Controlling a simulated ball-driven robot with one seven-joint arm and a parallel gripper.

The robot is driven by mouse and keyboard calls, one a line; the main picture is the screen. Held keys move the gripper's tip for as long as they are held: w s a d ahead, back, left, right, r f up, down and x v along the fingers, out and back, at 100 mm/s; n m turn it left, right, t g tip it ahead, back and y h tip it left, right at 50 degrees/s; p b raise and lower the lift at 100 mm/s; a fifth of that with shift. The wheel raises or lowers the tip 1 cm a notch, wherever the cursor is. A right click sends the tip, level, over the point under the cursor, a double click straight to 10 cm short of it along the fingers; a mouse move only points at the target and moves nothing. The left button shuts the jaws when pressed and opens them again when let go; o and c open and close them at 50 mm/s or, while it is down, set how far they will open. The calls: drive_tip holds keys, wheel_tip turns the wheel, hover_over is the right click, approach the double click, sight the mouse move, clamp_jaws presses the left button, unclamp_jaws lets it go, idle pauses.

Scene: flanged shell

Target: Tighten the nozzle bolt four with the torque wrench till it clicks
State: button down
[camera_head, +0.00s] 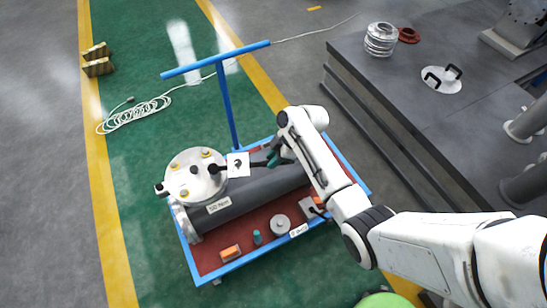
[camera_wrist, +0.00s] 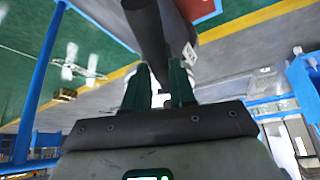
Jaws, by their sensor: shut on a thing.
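The pale flanged shell end (camera_head: 195,176) has a round cover with several yellow-marked bolts. Its dark grey body (camera_head: 250,190) lies along the cart. My gripper (camera_head: 272,157) is right of the cover and shut on the torque wrench (camera_head: 215,169), whose dark bar reaches left over the cover. Whether the wrench head sits on bolt four is too small to tell. In the wrist view, my gripper's green fingers (camera_wrist: 160,80) stand upright below a dark bar (camera_wrist: 150,32); their tips are partly hidden.
The blue-framed cart (camera_head: 203,262) has a tall blue T-handle (camera_head: 227,95) behind the shell. Small parts, including an orange block (camera_head: 230,252) and a grey disc (camera_head: 281,224), lie along its front. A dark workbench (camera_head: 420,115) stands right. Coiled cable (camera_head: 135,115) lies on green floor.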

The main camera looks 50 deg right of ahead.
drive_tip(key=shift+w+f+b, duration=0.1)
drive_tip(key=shift+f+b, duration=0.75)
drive_tip(key=shift+f, duration=0.2)
drive_tip(key=shift+a, duration=0.1)
drive_tip(key=s+a+m+t+h+p, duration=0.1)
drive_tip(key=s+a+m+h+p, duration=0.1)
drive_tip(key=s+a+m+p, duration=0.3)
drive_tip(key=shift+s+a+f+t+p, duration=0.3)
drive_tip(key=shift+s+a+p, duration=0.25)
drive_tip(key=shift+a+p, duration=0.65)
idle(0.9)
drive_tip(key=shift+d, duration=0.1)
drive_tip(key=shift+w+d+n+b, duration=0.3)
drive_tip(key=shift+w+d+b, duration=0.15)
drive_tip(key=shift+d, duration=0.25)
drive_tip(key=shift+d, duration=0.1)
drive_tip(key=shift+r, duration=0.15)
